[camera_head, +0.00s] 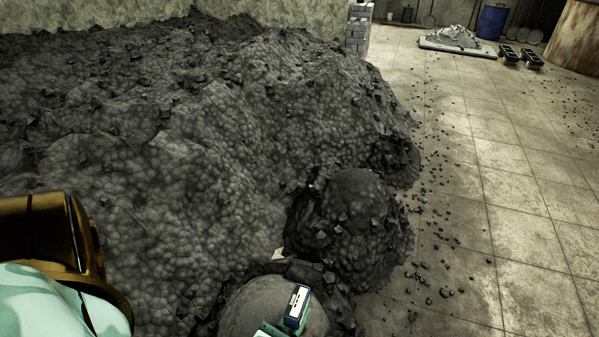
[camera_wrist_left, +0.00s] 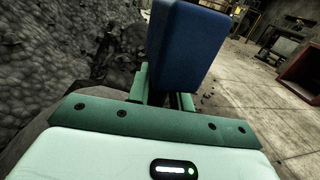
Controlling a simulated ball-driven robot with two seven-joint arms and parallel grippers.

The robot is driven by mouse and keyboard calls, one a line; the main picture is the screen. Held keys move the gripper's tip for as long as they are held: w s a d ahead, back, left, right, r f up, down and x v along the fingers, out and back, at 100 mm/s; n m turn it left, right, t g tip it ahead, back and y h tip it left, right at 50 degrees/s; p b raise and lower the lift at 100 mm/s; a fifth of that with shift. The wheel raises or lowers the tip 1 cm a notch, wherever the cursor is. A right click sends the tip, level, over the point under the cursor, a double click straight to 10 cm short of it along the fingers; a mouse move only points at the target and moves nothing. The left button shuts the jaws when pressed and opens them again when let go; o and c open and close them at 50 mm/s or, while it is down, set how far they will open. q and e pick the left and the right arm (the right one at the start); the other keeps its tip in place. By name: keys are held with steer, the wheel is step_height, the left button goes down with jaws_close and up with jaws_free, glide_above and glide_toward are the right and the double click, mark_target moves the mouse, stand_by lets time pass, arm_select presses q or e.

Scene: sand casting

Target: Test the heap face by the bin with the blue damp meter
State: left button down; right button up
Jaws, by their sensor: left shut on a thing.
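The blue damp meter (camera_head: 297,306) is at the bottom middle of the head view, with its pale face up. My left gripper (camera_head: 283,326) is shut on it. In the left wrist view the meter's plain blue back (camera_wrist_left: 182,45) stands up between the green fingers (camera_wrist_left: 165,92). The dark heap (camera_head: 200,130) fills the left and middle of the head view, with rounded lumps at its near right edge. The meter shows over a smooth grey lump (camera_head: 250,308); I cannot tell whether they touch. My right gripper is not in view.
Clear tiled floor (camera_head: 530,220) lies to the right, with scattered dark crumbs by the heap. Grey blocks (camera_head: 357,32), a blue drum (camera_head: 491,22), a low tray with pale rubble (camera_head: 457,44) and a rusty round vessel (camera_head: 577,38) stand at the back. A red-brown box (camera_wrist_left: 302,75) shows in the wrist view.

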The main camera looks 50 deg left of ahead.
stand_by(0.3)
arm_select(q)
steer(key=shift+f, duration=0.3)
steer(key=shift+f, duration=0.2)
steer(key=shift+f, duration=0.25)
stand_by(0.4)
steer(key=shift+f, duration=0.2)
stand_by(0.8)
